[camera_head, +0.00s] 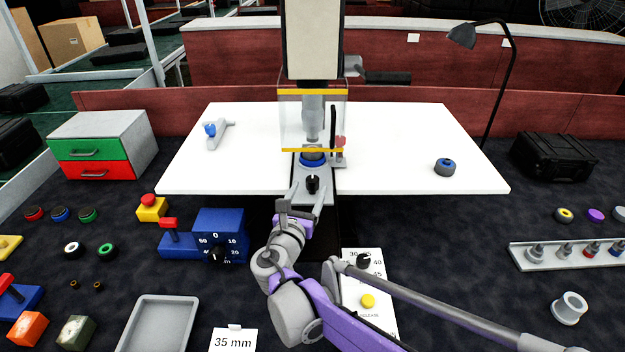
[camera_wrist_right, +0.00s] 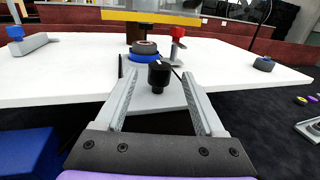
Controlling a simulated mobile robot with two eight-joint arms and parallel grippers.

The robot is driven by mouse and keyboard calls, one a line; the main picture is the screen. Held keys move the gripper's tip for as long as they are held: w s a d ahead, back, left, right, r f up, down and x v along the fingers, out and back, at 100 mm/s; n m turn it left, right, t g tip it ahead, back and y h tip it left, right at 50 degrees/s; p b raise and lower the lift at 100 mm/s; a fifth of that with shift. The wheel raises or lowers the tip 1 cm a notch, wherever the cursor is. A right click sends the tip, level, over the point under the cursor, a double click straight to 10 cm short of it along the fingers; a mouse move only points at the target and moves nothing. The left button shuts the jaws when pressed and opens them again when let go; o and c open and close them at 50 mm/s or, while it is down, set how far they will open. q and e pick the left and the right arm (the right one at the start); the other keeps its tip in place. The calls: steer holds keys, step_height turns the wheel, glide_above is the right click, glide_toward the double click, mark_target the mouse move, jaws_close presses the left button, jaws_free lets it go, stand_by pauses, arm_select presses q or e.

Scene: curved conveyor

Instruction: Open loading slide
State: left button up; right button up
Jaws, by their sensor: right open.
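The loading slide (camera_head: 313,199) is a grey plate reaching out from under the press toward me at the table's front edge. A black knob (camera_head: 313,184) stands on its near part. A blue ring with a dark grey disc (camera_head: 313,158) sits on it behind the knob, and both also show in the right wrist view (camera_wrist_right: 144,51). My right gripper (camera_head: 310,197) is open and empty. Its fingers point forward, one on each side of the knob (camera_wrist_right: 158,77), with clear gaps; I cannot tell whether the tips reach past it. My left gripper is not in view.
The press has a clear guard with yellow edges (camera_head: 312,91) above the slide. A red-topped lever (camera_head: 340,142) stands right of it. A blue-grey roll (camera_head: 445,168) lies on the white table (camera_head: 400,130). A blue dial box (camera_head: 220,225) stands at left.

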mark_target(311, 184)
steer(key=shift+x, duration=2.4)
steer(key=shift+c, duration=0.2)
jaws_close()
